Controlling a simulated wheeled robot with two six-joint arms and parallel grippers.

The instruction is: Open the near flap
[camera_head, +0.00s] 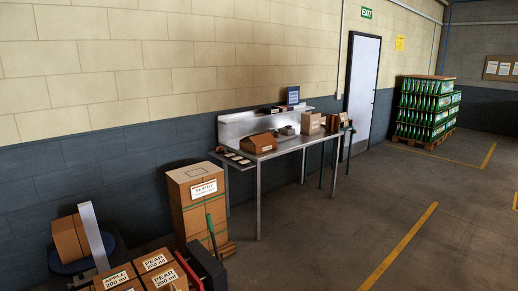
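Neither of my grippers shows in the head view. A steel table (285,147) stands against the wall in the middle distance. On it are a low brown box (259,143) with a white label, a taller tan carton (310,123) and another brown box (332,123). A tall carton (197,200) with a white and red label stands on the floor left of the table, and its top looks closed. No raised flap can be made out. I cannot tell which carton has the near flap.
Labelled apple and pear cartons (154,262) sit at the lower left, beside a brown box (68,238) and an upright white panel (94,236). A pallet of green bottles (424,108) stands at the back right, past a door (361,80). Floor (330,220) right of the table is clear.

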